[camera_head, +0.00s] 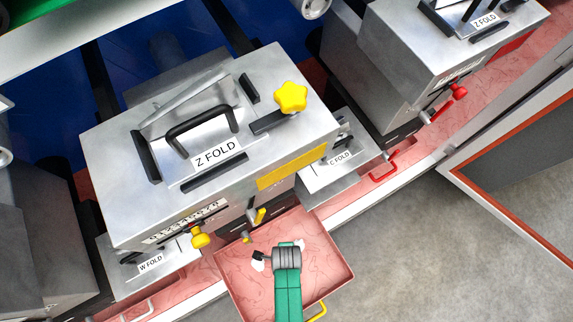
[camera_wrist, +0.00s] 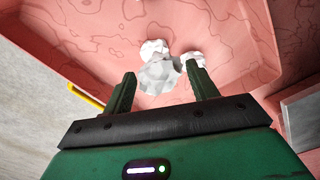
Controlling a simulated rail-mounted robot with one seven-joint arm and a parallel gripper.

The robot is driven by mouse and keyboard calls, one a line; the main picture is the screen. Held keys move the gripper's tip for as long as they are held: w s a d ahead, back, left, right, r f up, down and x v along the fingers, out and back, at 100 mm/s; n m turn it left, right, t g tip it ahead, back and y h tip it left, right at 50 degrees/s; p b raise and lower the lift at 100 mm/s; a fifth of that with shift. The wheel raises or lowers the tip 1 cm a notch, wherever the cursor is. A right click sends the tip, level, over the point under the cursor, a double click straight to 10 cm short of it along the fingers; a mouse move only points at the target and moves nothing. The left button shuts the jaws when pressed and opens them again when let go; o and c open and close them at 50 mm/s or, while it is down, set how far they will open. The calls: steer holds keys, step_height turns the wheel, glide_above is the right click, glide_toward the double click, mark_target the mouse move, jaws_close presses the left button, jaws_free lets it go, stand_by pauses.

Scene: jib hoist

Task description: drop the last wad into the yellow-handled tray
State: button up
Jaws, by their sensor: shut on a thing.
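The yellow-handled tray (camera_head: 335,262) is a pink, marbled tray pulled out below the middle machine. Its yellow handle (camera_head: 318,311) is at the front edge and also shows in the wrist view (camera_wrist: 86,97). My gripper (camera_wrist: 160,72) is over the tray, shut on a white crumpled wad (camera_wrist: 158,80) between its fingers. Two more white wads show just beyond it, one at the back (camera_wrist: 154,47) and one by the right fingertip (camera_wrist: 192,60). In the head view, my wrist hides part of the tray, and white bits (camera_head: 257,266) show beside the gripper. I cannot tell the held wad's height.
The middle machine (camera_head: 240,120) with a Z FOLD label and yellow star knob (camera_head: 291,97) stands behind the tray. A yellow lever knob (camera_head: 200,238) sticks out near the tray's left back corner. A red-handled drawer (camera_head: 383,165) lies right. Grey floor (camera_head: 430,250) is clear.

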steer(key=o, duration=1)
step_height(320, 180, up, 8)
steer(key=p, duration=0.4)
steer(key=shift+p, duration=0.4)
